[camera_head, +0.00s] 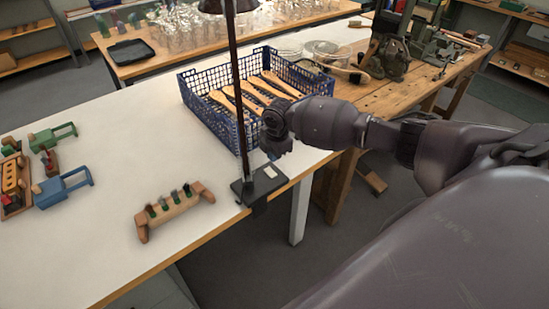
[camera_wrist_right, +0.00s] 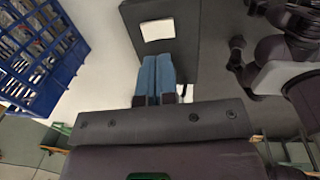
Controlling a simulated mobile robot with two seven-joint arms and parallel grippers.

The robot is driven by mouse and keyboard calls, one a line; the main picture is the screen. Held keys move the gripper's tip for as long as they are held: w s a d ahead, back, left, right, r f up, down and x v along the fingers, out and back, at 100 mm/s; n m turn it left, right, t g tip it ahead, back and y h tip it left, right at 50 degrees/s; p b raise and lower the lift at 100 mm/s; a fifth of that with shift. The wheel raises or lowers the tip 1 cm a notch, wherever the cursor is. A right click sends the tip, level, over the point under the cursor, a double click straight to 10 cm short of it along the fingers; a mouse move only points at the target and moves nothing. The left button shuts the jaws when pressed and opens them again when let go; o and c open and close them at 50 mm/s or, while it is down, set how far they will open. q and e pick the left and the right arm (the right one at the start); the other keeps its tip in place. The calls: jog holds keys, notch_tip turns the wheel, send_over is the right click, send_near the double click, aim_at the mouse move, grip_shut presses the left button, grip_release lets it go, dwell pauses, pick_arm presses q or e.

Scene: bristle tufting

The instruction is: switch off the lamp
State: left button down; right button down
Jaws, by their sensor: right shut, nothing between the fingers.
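The lamp has a dark shade (camera_head: 228,5) at the top edge of the head view and a thin dark pole (camera_head: 237,90). Its black block base (camera_head: 250,190) sits at the table's front edge, with a small pale square (camera_head: 270,171) on top. In the right wrist view the base (camera_wrist_right: 160,15) and the pale square (camera_wrist_right: 157,30) show ahead of the fingers. My right gripper (camera_head: 272,152) is just above the base, right of the pole. Its blue fingers (camera_wrist_right: 157,60) are shut and empty, with tips overlapping the base's near edge; contact is unclear. My left gripper is out of view.
A blue crate (camera_head: 200,95) with several wooden brush handles (camera_head: 255,92) stands behind the pole. A wooden holder (camera_head: 175,212) with several tufts lies left of the base. Green (camera_head: 50,135) and blue (camera_head: 60,188) frames lie far left. White tabletop (camera_head: 110,150) between is clear.

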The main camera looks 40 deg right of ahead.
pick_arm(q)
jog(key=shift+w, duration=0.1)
pick_arm(e)
notch_tip(320, 180, up, 7)
jog(key=s, duration=0.1)
jog(key=shift+a+r, duration=0.1)
